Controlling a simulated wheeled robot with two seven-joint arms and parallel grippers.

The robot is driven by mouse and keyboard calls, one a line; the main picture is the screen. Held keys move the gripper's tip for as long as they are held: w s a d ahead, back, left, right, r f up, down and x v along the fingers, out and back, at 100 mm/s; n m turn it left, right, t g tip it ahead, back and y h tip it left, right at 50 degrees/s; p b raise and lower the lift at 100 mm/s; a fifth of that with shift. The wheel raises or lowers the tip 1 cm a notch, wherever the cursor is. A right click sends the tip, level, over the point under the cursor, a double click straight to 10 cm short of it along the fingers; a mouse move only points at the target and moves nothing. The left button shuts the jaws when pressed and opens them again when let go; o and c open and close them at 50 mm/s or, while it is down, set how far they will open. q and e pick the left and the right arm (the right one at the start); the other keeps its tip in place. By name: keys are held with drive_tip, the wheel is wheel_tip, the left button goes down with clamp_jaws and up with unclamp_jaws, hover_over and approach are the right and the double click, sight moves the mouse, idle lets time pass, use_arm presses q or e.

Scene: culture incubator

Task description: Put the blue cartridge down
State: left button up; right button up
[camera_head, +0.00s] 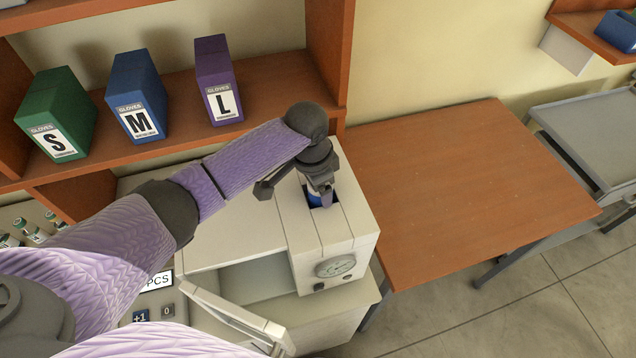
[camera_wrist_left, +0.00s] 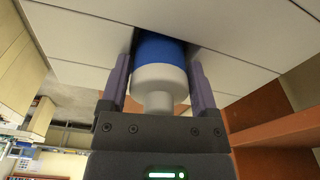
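The blue cartridge (camera_wrist_left: 160,50) has a blue body and a white collar and neck. It sits between the two fingers of my left gripper (camera_wrist_left: 160,78), which appear to press on its sides. In the head view my left gripper (camera_head: 320,200) points down into a dark slot in the top of the white incubator (camera_head: 358,212), and a bit of the blue cartridge (camera_head: 314,199) shows there. The cartridge's far end is hidden inside the slot. My right gripper is not in view.
The incubator's front door (camera_head: 235,318) hangs open. A shelf behind holds green, blue (camera_head: 137,95) and purple (camera_head: 217,80) glove boxes. A bare brown table (camera_head: 460,190) stands to the right. A grey cart (camera_head: 590,130) is beyond it.

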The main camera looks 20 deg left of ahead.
use_arm(q)
drive_tip(key=shift+o, duration=1.1)
wheel_tip(320, 180, up, 12)
drive_tip(key=p, duration=0.1)
drive_tip(key=shift+s+a, duration=0.45)
